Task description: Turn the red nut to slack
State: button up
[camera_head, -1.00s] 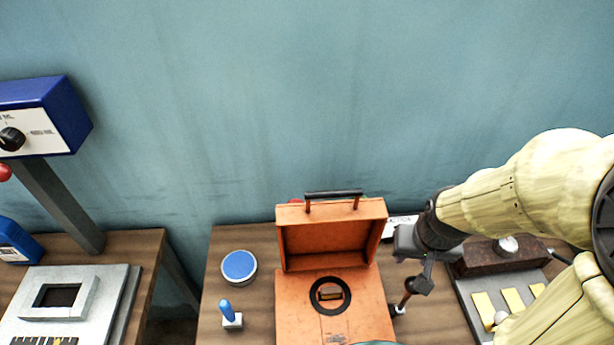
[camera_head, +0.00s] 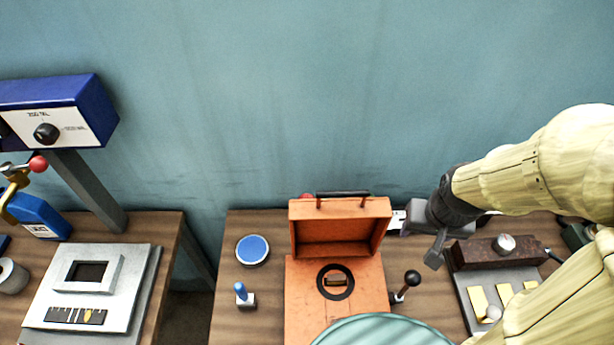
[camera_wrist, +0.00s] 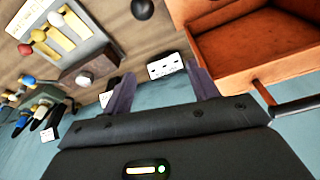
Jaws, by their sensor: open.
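I cannot clearly make out a red nut. A small red piece (camera_head: 307,196) peeks from behind the raised lid of the orange case (camera_head: 304,300), mostly hidden; whether it is the nut I cannot tell. My gripper (camera_head: 422,238) hangs right of the lid, near the wall, open and empty. In the wrist view my gripper (camera_wrist: 160,84) has its two dark fingers apart, with a white label (camera_wrist: 164,66) beyond them. The case (camera_wrist: 275,55) is on the right of that view. A lever with a black ball knob (camera_head: 412,278) stands at the case's right side, apart from my fingers.
A fixture with yellow blocks (camera_head: 480,298) and a dark block with a gauge (camera_head: 505,243) are at the right. A blue-topped round container (camera_head: 252,250) and a blue-handled switch (camera_head: 241,292) stand left of the case. A red ball (camera_head: 38,164) is at far left.

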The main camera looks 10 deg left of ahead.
jog(key=w+a+r+g+p, duration=0.1)
jog(key=w+a+r+p, duration=0.1)
jog(key=r+p, duration=0.4)
jog(key=w+a+r+g+p, duration=0.1)
jog(key=w+a+r+p, duration=0.15)
jog(key=r+p, duration=0.4)
jog(key=w+a+f+n+g, duration=0.1)
jog(key=w+a+f, duration=0.1)
jog(key=a, duration=0.5)
jog(key=w+a+f+n+g, duration=0.1)
jog(key=w+a+f+g, duration=0.1)
jog(key=a+f, duration=0.3)
jog(key=w+a+f+n+g, duration=0.1)
jog(key=w+a+f+g, duration=0.1)
jog(key=a, duration=0.7)
jog(key=shift+w+a+f, duration=0.15)
jog(key=shift+w+f, duration=0.35)
jog(key=shift+f, duration=0.15)
jog(key=p+x, duration=0.4)
jog(key=x, duration=0.3)
jog(key=shift+s+f, duration=0.2)
